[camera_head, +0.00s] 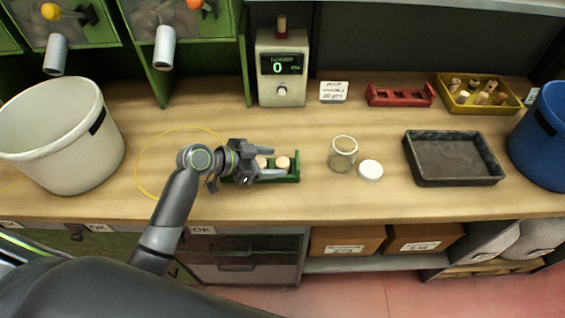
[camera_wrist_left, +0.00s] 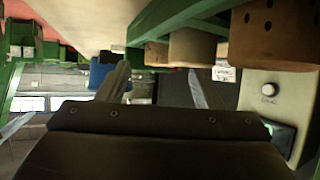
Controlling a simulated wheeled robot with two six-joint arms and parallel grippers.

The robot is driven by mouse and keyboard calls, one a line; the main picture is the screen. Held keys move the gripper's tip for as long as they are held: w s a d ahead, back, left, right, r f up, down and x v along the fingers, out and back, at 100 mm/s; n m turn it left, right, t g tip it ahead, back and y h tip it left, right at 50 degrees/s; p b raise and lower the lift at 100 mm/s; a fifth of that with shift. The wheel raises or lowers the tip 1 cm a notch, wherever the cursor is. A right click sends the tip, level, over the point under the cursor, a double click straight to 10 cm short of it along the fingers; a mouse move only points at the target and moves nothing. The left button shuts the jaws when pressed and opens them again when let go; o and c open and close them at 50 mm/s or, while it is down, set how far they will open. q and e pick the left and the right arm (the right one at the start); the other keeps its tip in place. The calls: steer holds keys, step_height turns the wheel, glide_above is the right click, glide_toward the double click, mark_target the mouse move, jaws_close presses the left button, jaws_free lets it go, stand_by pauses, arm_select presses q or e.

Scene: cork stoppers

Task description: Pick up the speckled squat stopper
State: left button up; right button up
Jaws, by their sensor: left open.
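A green rack (camera_head: 293,179) stands on the bench and holds pale cork stoppers. One stopper (camera_head: 283,163) shows at its right end, and another (camera_head: 261,162) is partly hidden by my left gripper (camera_head: 277,162). The gripper is open over the rack, with its fingers pointing right. In the left wrist view, which looks upside down, a large stopper with dark spots (camera_wrist_left: 268,28) is nearest in the green rack (camera_wrist_left: 170,18). Two more stoppers, one in the middle (camera_wrist_left: 192,46) and one farther off (camera_wrist_left: 157,53), stand beyond it. I cannot tell surely which is the speckled squat one.
A glass jar (camera_head: 343,154) and white lid (camera_head: 370,170) stand right of the rack. A dark tray (camera_head: 453,181) and a yellow bin of corks (camera_head: 505,106) lie farther right. A white bucket (camera_head: 35,158) is at left, a scale-like device (camera_head: 282,72) behind.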

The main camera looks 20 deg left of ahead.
mark_target(282, 162)
arm_select(q)
steer(key=shift+x, duration=1.3)
steer(key=shift+c, duration=0.3)
steer(key=c, duration=1)
steer(key=shift+r, duration=0.15)
